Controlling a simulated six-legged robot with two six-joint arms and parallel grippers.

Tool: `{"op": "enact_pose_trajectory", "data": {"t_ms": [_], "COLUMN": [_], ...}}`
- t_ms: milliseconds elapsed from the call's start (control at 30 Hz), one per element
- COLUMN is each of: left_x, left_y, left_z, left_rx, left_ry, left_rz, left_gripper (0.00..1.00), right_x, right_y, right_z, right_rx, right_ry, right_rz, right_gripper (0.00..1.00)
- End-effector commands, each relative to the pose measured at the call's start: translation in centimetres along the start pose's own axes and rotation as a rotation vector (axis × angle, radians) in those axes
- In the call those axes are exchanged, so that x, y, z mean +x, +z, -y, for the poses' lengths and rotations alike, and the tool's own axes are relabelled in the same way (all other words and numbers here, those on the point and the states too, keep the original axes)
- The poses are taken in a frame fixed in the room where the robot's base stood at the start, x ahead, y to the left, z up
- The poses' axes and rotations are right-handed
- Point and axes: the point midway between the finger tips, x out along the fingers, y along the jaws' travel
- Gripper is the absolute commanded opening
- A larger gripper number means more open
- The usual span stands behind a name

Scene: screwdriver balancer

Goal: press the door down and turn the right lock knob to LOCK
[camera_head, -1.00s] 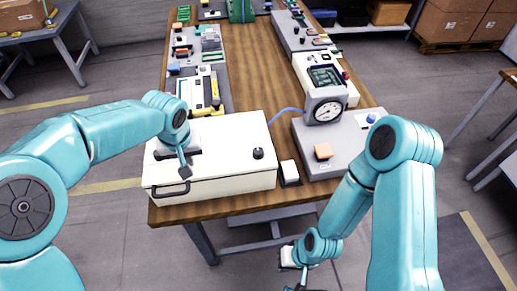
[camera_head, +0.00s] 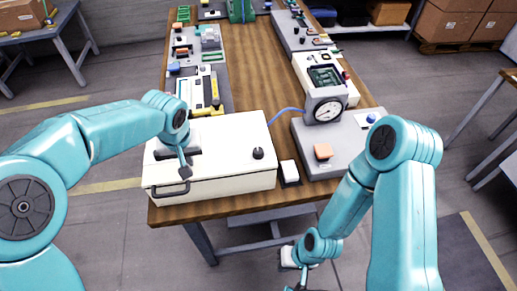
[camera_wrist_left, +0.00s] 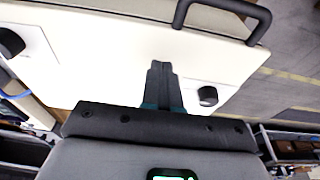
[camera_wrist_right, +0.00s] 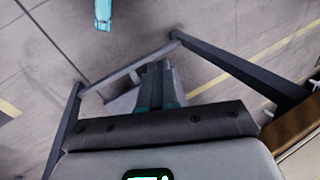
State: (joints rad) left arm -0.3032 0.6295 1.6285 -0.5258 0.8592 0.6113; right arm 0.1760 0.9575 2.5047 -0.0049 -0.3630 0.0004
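The white box (camera_head: 225,190) stands at the table's front left, with its flat white door (camera_head: 225,140) on top. A black handle (camera_head: 170,188) is on its front, also at the top of the left wrist view (camera_wrist_left: 225,12). The right lock knob (camera_head: 258,153) is black and upright on the door; it shows at the left wrist view's left edge (camera_wrist_left: 10,42). Another black knob (camera_wrist_left: 207,96) is beside my left fingers. My left gripper (camera_head: 187,172) is shut and empty over the door's front left; contact is unclear. My right gripper (camera_wrist_right: 160,84) is shut and empty, off the table's front.
A grey unit with a round gauge (camera_head: 327,111) and an orange block (camera_head: 323,151) stands to the right of the box. A small white switch block (camera_head: 289,171) lies between them. Equipment lines both table sides. The wooden middle strip (camera_head: 250,75) is clear.

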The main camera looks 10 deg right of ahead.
Motion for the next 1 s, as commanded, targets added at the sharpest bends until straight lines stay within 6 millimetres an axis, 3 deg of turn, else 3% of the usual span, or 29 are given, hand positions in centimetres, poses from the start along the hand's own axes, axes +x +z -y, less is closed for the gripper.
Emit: {"op": "enact_pose_trajectory", "data": {"t_ms": [767,867,933,1000], "left_x": [1.8,1.9,1.9,1.9], "left_y": [0.4,0.4,0.4,0.5], "left_z": [0.0,0.0,0.0,0.0], "left_rx": [0.000,0.000,0.000,0.000], "left_ry": [0.000,0.000,0.000,-0.001], "left_rz": [0.002,0.003,0.003,0.003], "left_gripper": [0.00,0.00,0.00,0.00], "right_x": [1.5,1.4,1.0,0.0], "right_y": [0.0,-0.5,-2.2,-5.1], "right_z": [-0.6,-0.8,-1.8,-3.7], "right_rx": [0.000,0.008,0.036,0.083], "right_ry": [0.000,0.003,0.015,0.044], "right_rz": [0.000,-0.018,-0.078,-0.187], "right_gripper": [0.00,0.33,0.55,0.58]}}
